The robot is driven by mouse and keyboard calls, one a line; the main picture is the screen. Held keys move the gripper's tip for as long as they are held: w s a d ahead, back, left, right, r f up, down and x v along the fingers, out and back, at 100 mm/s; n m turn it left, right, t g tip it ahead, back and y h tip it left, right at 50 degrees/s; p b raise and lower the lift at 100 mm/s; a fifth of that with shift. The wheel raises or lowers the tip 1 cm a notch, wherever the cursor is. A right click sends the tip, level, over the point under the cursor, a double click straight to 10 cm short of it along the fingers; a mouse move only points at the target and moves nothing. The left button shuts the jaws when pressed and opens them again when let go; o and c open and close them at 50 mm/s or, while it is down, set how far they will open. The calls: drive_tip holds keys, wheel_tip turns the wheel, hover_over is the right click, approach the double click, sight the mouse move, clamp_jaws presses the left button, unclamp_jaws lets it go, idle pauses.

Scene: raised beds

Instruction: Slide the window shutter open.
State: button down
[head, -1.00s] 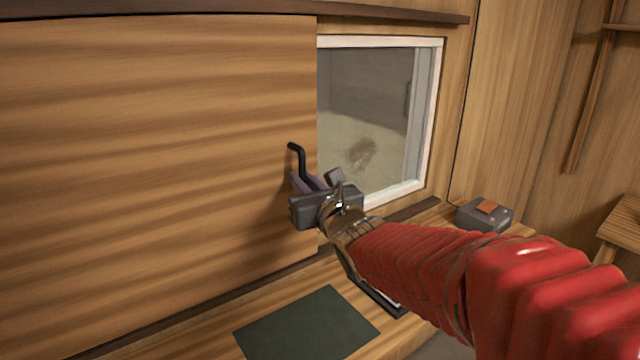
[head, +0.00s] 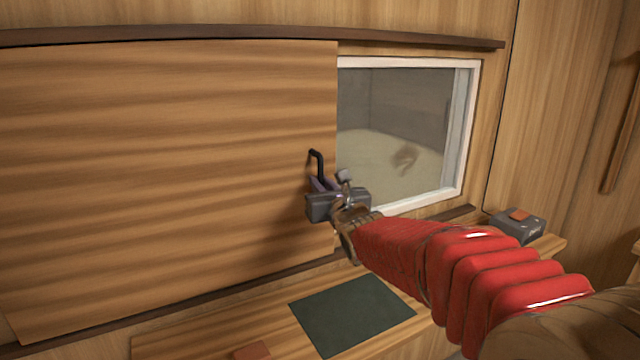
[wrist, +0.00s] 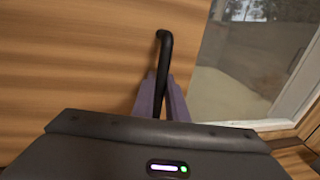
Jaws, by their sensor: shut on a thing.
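The wooden window shutter (head: 160,170) is a large panel on the left, between dark upper and lower rails. Its right edge lies along the left side of the visible window (head: 395,135), which has a white frame and a clear view through it. A black bar handle (head: 318,165) stands near the shutter's right edge. My gripper (head: 322,186) is shut on the handle. In the wrist view, its purple fingers (wrist: 162,98) sit on both sides of the black handle (wrist: 164,55). The handle's lower part is hidden behind my gripper.
A shelf below the window holds a dark green mat (head: 352,315) and a reddish block (head: 252,351). A grey box with an orange top (head: 518,225) stands at the right. The upper rail (head: 250,35) runs above the shutter.

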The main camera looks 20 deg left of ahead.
drive_tip(key=shift+s+a, duration=0.15)
drive_tip(key=c, duration=1.8)
unclamp_jaws()
drive_tip(key=shift+s, duration=0.1)
drive_tip(key=shift+o, duration=0.2)
drive_tip(key=v, duration=1.3)
drive_tip(key=shift+s+d, duration=0.25)
drive_tip(key=shift+d, duration=0.05)
drive_tip(key=shift+r, duration=0.1)
